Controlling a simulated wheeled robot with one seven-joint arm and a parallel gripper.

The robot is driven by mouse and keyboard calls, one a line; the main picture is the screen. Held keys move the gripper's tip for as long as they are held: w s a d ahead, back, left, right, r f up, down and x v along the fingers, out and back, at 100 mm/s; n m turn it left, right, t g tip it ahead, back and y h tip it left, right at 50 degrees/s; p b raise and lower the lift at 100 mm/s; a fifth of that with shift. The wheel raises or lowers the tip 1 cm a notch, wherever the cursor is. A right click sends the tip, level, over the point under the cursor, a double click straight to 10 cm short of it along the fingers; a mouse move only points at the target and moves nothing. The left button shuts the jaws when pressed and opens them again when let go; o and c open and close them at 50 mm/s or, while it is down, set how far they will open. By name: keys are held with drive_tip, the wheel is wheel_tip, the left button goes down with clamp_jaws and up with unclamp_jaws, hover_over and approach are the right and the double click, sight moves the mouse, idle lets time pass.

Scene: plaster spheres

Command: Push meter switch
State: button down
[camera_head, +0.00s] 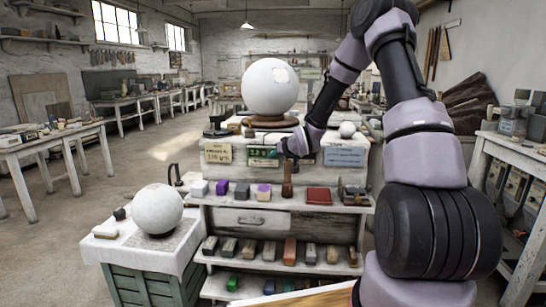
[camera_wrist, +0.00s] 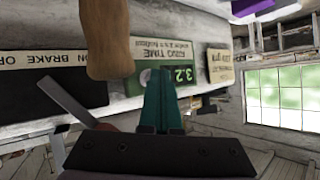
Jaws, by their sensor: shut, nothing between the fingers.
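A green meter panel (camera_head: 262,153) is on the upper front of the white shelf unit. In the wrist view the meter (camera_wrist: 183,73) shows upside down, with a display reading 3.2 and a cream label strip beside it. My gripper (camera_head: 284,149) is at the front of the meter, near its right end. In the wrist view its teal fingers (camera_wrist: 160,98) are shut together with nothing between them, and they overlap part of the meter. I cannot tell whether they touch it. The switch is not clearly seen; the fingers may hide it.
A cream sign (camera_head: 217,153) and a blue-grey sign (camera_head: 343,157) flank the meter. A large white sphere (camera_head: 270,86) stands above.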

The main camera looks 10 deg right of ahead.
drive_tip(key=shift+w, duration=0.1)
idle(0.5)
drive_tip(key=shift+w+d, duration=0.15)
drive_tip(key=shift+w, duration=0.2)
drive_tip(key=shift+s+r, duration=0.1)
drive_tip(key=shift+s, duration=0.35)
drive_tip(key=shift+s+a, duration=0.35)
drive_tip(key=shift+s, duration=0.55)
drive_tip(key=shift+s+a, duration=0.35)
drive_tip(key=shift+s, duration=0.6)
drive_tip(key=shift+s+a, duration=0.35)
drive_tip(key=shift+s, duration=0.55)
